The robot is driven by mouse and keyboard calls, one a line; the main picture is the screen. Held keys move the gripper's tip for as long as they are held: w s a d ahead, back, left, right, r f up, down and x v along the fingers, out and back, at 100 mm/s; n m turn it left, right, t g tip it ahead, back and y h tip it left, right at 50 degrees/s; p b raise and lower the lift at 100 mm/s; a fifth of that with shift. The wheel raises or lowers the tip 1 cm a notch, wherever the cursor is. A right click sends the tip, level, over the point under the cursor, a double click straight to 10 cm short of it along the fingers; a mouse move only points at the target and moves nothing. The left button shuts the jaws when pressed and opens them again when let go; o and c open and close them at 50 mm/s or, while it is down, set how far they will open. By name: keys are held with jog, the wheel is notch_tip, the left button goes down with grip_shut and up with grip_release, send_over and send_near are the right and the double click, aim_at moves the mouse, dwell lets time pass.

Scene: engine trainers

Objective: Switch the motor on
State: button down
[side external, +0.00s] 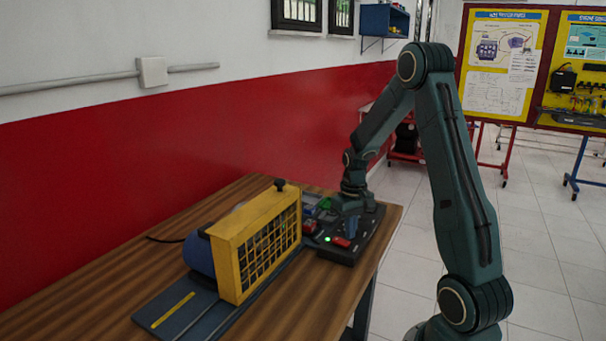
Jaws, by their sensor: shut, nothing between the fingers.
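A motor with a blue body (199,254) lies on the wooden table behind a yellow guard cage (240,262), which has a black knob on top. To its right is a dark control box (339,255) with a lit green light (327,239), a red switch or button (341,242), another red part (309,226) and a green part (325,204). My gripper (351,228) is shut and empty, pointing down over the control box, close to the red switch. Whether it touches the box cannot be told, and it hides part of the box top.
The wooden table (120,293) has free room at the front left. A dark base plate (182,312) with a yellow strip runs from the guard toward the front. A red and white wall is behind. Display boards (500,62) stand far off at the right.

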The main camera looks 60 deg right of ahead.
jog(key=shift+r, duration=2.55)
jog(key=a+r+n+t+h, duration=0.1)
jog(key=a+r+n+t, duration=0.15)
jog(key=a+r, duration=1)
jog(key=s+a+r+n+t+y, duration=0.1)
jog(key=s+a+r+n+t, duration=0.1)
jog(key=s+a, duration=0.9)
jog(key=shift+s+a+r+n+t, duration=0.3)
jog(key=shift+a+n+t, duration=0.35)
jog(key=shift+a, duration=1.1)
jog(key=shift+f, duration=0.1)
